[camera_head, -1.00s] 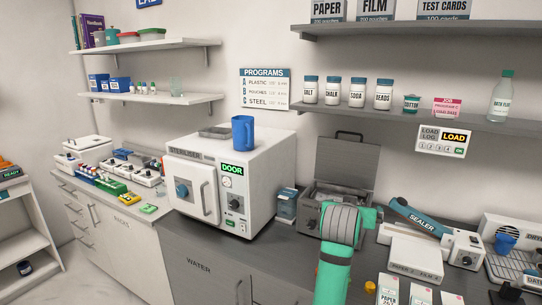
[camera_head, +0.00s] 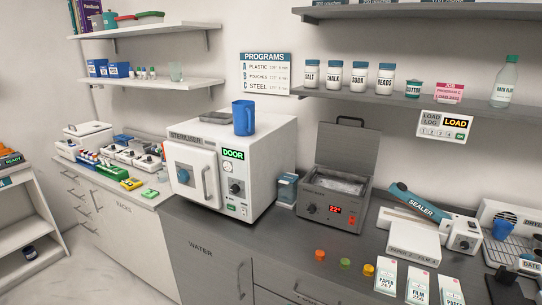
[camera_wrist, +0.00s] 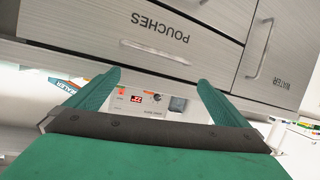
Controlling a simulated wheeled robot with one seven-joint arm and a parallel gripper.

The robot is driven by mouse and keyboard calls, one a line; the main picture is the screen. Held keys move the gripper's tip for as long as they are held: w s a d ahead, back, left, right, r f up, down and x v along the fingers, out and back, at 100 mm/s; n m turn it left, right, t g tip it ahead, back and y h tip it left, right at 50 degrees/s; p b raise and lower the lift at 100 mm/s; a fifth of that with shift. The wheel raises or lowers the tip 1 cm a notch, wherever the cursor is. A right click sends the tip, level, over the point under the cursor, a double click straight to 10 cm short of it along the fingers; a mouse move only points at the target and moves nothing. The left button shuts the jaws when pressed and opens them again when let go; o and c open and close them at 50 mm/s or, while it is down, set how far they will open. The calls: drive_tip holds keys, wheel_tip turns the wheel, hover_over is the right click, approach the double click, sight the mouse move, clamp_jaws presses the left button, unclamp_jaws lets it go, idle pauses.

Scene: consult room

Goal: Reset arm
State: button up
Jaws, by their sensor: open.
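My gripper (camera_wrist: 152,88) shows in the wrist view as two green fingers spread apart, with nothing held between them. The picture there is upside down, and the fingers point toward the grey cabinet front with the POUCHES drawer (camera_wrist: 160,30) and the WATER door (camera_wrist: 285,60). Between the fingers, farther off, shows the grey bath unit's front (camera_wrist: 150,104) with its red display. My arm and gripper are not in the head view.
The steriliser (camera_head: 232,170) stands on the counter with a blue jug (camera_head: 243,118) on top. The open-lidded bath (camera_head: 335,195), sealer (camera_head: 420,208), small coloured pots (camera_head: 345,264) and labelled packets (camera_head: 386,276) stand to its right. Shelves overhang the counter.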

drive_tip(key=s+a+f+y, duration=0.1)
drive_tip(key=s+a+f, duration=0.2)
drive_tip(key=s, duration=0.4)
drive_tip(key=s+a+f+n, duration=0.1)
drive_tip(key=s+a+f, duration=0.1)
drive_tip(key=s, duration=0.6)
drive_tip(key=s+a+f+y, duration=0.1)
drive_tip(key=s+a+f, duration=0.2)
drive_tip(key=s, duration=0.4)
drive_tip(key=s+a+r+y, duration=0.1)
drive_tip(key=s+r, duration=0.3)
drive_tip(key=s, duration=0.6)
drive_tip(key=s+a+r+t, duration=0.1)
drive_tip(key=s+r, duration=0.3)
drive_tip(key=s, duration=0.6)
drive_tip(key=shift+a+y, duration=0.4)
drive_tip(key=shift+a, duration=0.5)
